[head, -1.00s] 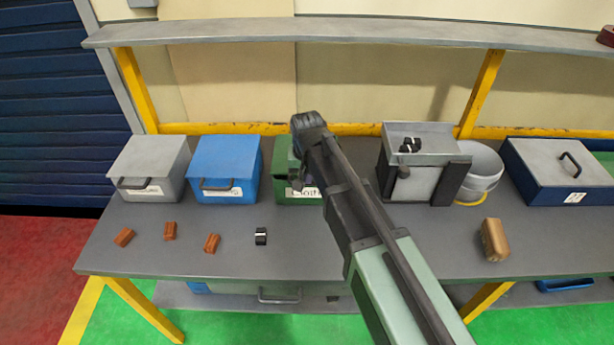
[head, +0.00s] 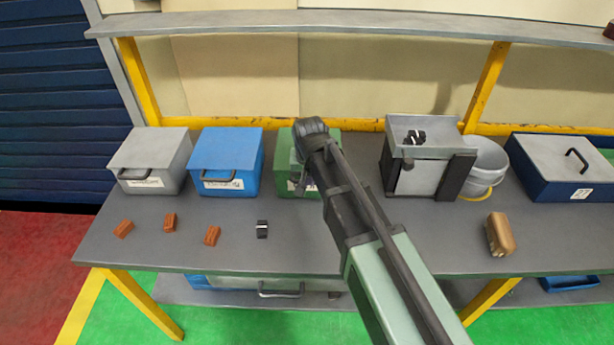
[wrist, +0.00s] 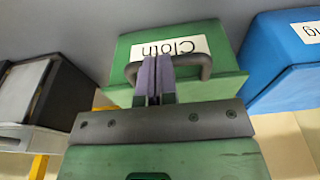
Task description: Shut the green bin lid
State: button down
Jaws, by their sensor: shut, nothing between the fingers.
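The green bin (head: 284,170) stands on the bench, partly hidden behind my arm in the head view. In the wrist view, the green bin (wrist: 125,50) shows a white "Cloth" label, upside down, and a dark handle (wrist: 205,68). Its lid looks low and roughly level; I cannot tell whether a small gap remains. My gripper (wrist: 152,62) is shut and empty, its fingertips overlapping the handle in the picture; contact is unclear. In the head view my gripper (head: 306,183) is at the front of the green bin.
A blue bin (head: 227,155) and a grey bin (head: 150,155) stand left of it. A grey holder (head: 425,178), a bucket (head: 487,160) and a dark blue box (head: 565,170) stand right. Small brown blocks (head: 170,222) lie in front. A shelf (head: 400,25) runs above.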

notch_tip(320, 180, up, 13)
jog(key=s+p, duration=0.2)
jog(key=p, duration=1)
jog(key=shift+s+r, duration=0.2)
jog(key=shift+s, duration=0.2)
jog(key=shift+a, duration=0.1)
jog(key=s+d+f+g+b, duration=0.1)
jog(key=s+d+f+b, duration=0.4)
jog(key=d, duration=0.5)
jog(key=s+d+f+b, duration=0.4)
jog(key=s+d, duration=0.3)
jog(key=d, duration=0.3)
jog(key=shift+s+d+f+g+b, duration=0.2)
jog(key=shift+f+g+b, duration=0.2)
jog(key=shift+f, duration=0.3)
